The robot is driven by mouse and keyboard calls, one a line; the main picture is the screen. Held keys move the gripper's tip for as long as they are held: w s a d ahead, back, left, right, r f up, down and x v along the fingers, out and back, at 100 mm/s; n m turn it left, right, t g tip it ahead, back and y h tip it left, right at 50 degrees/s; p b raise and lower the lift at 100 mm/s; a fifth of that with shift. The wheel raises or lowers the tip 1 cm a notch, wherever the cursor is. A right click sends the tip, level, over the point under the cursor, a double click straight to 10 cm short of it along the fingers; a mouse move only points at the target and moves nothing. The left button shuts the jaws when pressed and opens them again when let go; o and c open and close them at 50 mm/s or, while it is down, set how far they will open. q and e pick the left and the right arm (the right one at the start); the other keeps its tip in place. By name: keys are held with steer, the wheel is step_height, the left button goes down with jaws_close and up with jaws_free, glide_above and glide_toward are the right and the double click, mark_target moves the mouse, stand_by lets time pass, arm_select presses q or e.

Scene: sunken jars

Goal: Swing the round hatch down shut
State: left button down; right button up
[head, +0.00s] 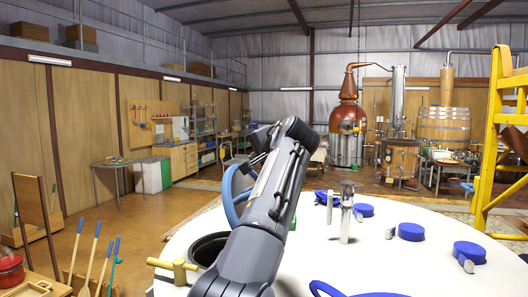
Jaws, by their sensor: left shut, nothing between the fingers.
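The round hatch, a blue disc with a thick rim (231,188), stands raised on the white round top (400,250), partly hidden behind my left arm. Below it is a round dark opening (207,247), also partly covered by my arm. My left arm reaches up from the bottom centre, across the opening and the hatch. My left gripper (261,137) is at its far end, above and to the right of the hatch. It is shut and empty. Whether the arm touches the hatch I cannot tell. My right gripper is not in view.
A brass-coloured T-shaped fitting (175,269) sits left of the opening. Metal upright fittings (346,212) and several blue caps, one of them at the right (469,252), stand on the white top. A yellow ladder frame (490,150) rises at right. Tool handles (92,262) stand at lower left.

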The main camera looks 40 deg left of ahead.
mark_target(240, 186)
arm_select(q)
steer(key=shift+x, duration=1.1)
steer(key=shift+s+a+f+b, duration=0.1)
steer(key=shift+a+f+b, duration=0.1)
steer(key=shift+a+f, duration=0.3)
steer(key=shift+s+a+f+b, duration=0.15)
steer(key=shift+a+f, duration=0.15)
steer(key=shift+a, duration=0.35)
steer(key=shift+s+a+f, duration=0.15)
steer(key=shift+s+a, duration=0.1)
steer(key=shift+a, duration=0.3)
steer(key=shift+a+f, duration=0.1)
steer(key=shift+a, duration=0.05)
